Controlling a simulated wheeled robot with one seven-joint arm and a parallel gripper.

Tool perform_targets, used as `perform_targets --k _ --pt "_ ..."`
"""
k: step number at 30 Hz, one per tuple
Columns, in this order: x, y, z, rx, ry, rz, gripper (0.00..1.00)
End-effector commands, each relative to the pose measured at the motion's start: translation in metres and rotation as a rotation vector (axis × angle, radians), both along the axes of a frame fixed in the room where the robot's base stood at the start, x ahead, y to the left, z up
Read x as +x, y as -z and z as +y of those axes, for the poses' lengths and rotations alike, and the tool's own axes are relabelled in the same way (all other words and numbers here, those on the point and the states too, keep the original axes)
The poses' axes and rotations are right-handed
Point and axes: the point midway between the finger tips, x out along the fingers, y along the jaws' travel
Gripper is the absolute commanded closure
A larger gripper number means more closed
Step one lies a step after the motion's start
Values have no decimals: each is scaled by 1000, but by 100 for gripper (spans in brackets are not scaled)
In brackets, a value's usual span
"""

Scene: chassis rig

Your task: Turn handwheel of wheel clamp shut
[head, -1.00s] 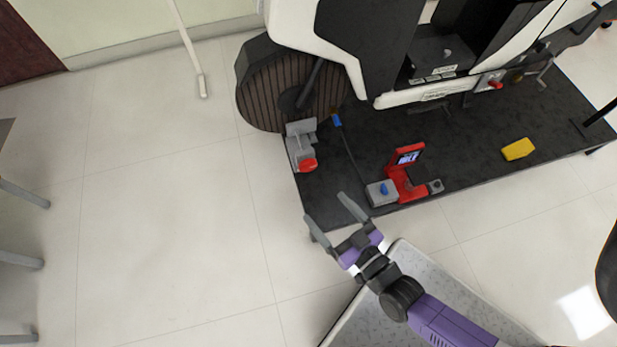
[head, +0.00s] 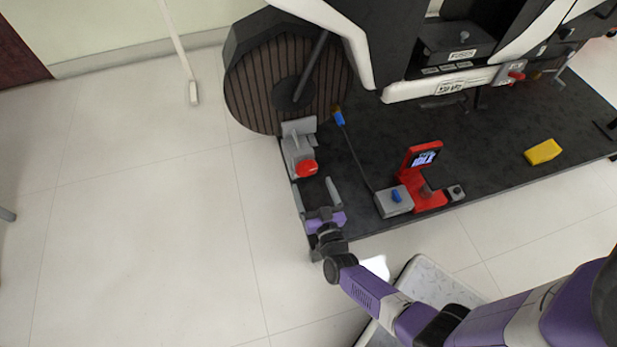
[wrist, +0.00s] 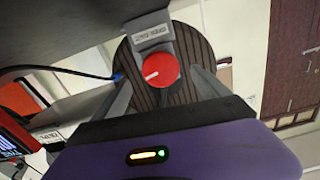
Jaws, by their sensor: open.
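The red handwheel (head: 307,169) sits on the grey wheel clamp (head: 297,146), which stands at the left edge of the black platform beside the large dark wheel (head: 285,85). In the wrist view the red handwheel (wrist: 161,70) faces me, with a white mark on its face, below a labelled grey block (wrist: 150,34). My gripper (head: 314,186) is open and empty, just in front of the handwheel. In the wrist view its fingers (wrist: 160,88) lie on either side of and below the handwheel. I cannot tell whether they touch it.
A red stand with a small screen (head: 422,170) and a grey box with a blue knob (head: 394,202) stand right of my gripper on the black platform (head: 460,165). A cable runs from the box towards the wheel. A yellow block (head: 543,152) lies farther right.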

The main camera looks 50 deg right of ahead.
Motion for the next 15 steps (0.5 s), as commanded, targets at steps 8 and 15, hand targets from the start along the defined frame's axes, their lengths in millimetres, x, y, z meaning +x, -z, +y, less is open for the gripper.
perform_targets --k 8,15 --pt "34 1 -23 -1 0 -3 15" --pt "44 0 -30 1 -1 -1 15"
